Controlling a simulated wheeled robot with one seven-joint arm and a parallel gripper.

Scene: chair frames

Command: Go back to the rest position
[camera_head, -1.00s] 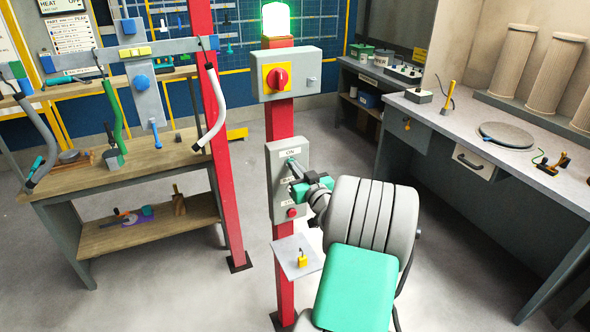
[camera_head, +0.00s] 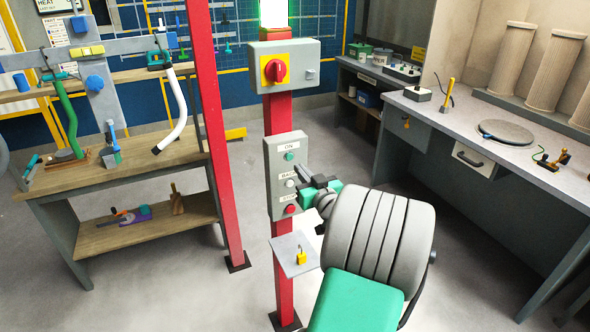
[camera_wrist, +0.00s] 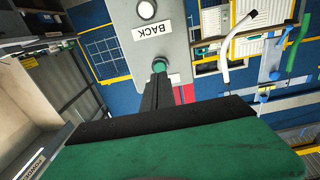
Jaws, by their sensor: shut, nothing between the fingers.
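My gripper (camera_head: 301,184) is shut and empty, just right of the grey control box (camera_head: 273,190) on the red post. Its dark fingers also show in the wrist view (camera_wrist: 157,90), reaching toward the green button (camera_wrist: 159,65). In the head view the green ON button (camera_head: 289,156) is clear of the fingers, above and left of them. The white BACK button (camera_head: 290,183) is beside the fingertips in the picture; the exact gap is unclear. The red STOP button (camera_head: 290,209) is below.
A grey box with a red knob (camera_head: 275,70) is higher on the post, under a lit green lamp (camera_head: 273,12).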

